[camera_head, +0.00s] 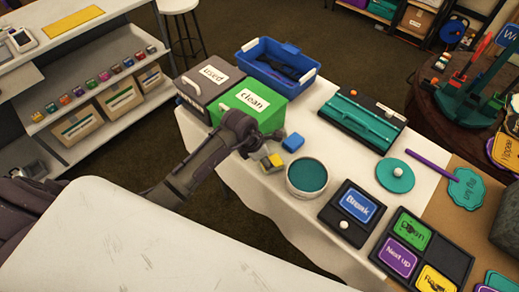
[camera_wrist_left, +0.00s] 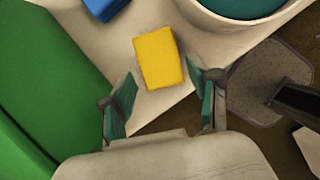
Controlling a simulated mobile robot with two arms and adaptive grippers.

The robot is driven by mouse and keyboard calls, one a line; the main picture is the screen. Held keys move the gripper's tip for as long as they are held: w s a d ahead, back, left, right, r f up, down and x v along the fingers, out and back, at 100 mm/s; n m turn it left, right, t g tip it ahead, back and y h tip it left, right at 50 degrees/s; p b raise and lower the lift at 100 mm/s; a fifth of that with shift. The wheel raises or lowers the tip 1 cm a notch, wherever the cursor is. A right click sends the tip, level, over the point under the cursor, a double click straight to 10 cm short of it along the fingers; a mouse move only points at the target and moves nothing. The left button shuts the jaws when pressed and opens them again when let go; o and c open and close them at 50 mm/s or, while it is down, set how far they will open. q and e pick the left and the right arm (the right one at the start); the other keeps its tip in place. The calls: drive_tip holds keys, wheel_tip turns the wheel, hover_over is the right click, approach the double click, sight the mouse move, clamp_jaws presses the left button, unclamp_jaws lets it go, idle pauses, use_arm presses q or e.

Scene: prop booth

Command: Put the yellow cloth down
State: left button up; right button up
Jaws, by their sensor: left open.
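The yellow cloth (camera_head: 275,160) is a small folded block on the white-covered table, near its front edge. In the left wrist view the yellow cloth (camera_wrist_left: 158,55) lies just beyond and between my fingertips, with gaps on both sides. My left gripper (camera_head: 261,154) is over the table beside the green bin; in the wrist view its jaws (camera_wrist_left: 164,82) are open, with teal pads facing each other, and hold nothing. A blue cloth (camera_head: 293,142) lies just behind the yellow one; it shows partly in the wrist view (camera_wrist_left: 105,6). My right gripper is out of view.
A green "clean" bin (camera_head: 253,104) and a grey "used" bin (camera_head: 205,80) stand left of the cloths, a blue crate (camera_head: 277,64) behind. A round teal-topped tub (camera_head: 307,178) stands close on the right. A white surface (camera_head: 140,245) fills the foreground.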

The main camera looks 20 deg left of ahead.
use_arm(q)
drive_tip(key=v, duration=0.9)
drive_tip(key=shift+r+b, duration=0.3)
drive_tip(key=shift+r, duration=0.05)
drive_tip(key=shift+s, duration=0.1)
